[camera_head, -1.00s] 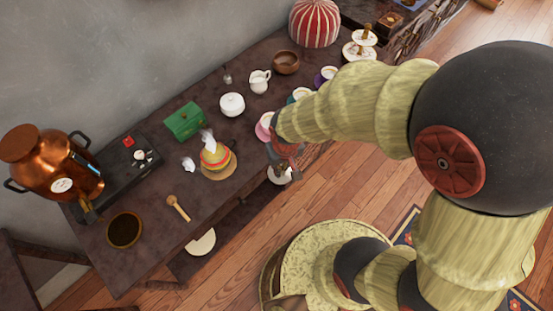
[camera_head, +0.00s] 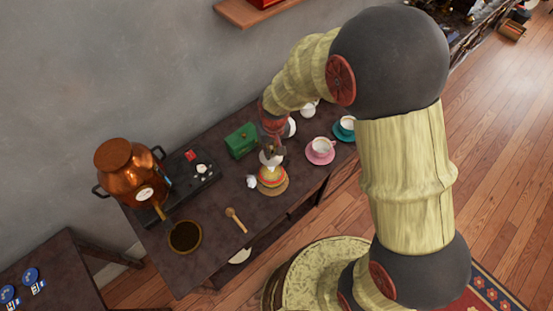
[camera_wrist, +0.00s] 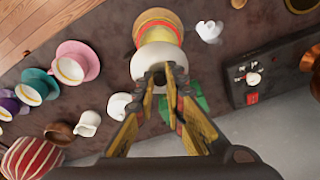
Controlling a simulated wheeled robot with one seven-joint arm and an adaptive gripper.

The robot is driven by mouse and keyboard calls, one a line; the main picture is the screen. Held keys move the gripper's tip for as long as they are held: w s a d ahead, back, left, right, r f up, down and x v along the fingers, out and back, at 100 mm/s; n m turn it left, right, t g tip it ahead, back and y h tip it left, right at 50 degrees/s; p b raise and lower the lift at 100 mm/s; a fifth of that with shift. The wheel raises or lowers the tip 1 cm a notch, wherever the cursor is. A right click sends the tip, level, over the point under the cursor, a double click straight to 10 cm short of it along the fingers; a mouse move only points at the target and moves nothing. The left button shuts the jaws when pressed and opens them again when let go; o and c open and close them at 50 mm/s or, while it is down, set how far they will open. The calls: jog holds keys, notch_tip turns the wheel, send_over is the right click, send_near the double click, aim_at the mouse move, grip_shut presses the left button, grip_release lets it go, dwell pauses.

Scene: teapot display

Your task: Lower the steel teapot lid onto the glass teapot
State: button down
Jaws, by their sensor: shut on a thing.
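My gripper (camera_head: 272,150) points down over the table, shut on a pale, dome-shaped lid (camera_head: 269,159). In the wrist view the fingertips (camera_wrist: 164,74) pinch the top of this lid (camera_wrist: 156,60). Its steel surface looks whitish. The vessel also shows in the wrist view (camera_wrist: 157,27). The lid covers the vessel's top, and I cannot tell whether they touch.
A small white piece (camera_head: 252,182) lies just left of the vessel. A green box (camera_head: 241,141) stands behind, a pink cup (camera_head: 320,149) and a teal cup (camera_head: 345,127) to the right. A wooden spoon (camera_head: 236,219) and copper urn (camera_head: 128,172) are left.

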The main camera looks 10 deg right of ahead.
jog(key=shift+a, duration=0.15)
jog(key=shift+f+b, duration=0.3)
jog(key=shift+f, duration=0.1)
jog(key=shift+f+b, duration=1.4)
jog(key=shift+f, duration=0.7)
jog(key=shift+f+b, duration=0.9)
jog(key=shift+f, duration=0.55)
jog(key=shift+f, duration=0.2)
jog(key=shift+f+b, duration=0.65)
jog(key=shift+f, duration=0.25)
jog(key=shift+f, duration=0.3)
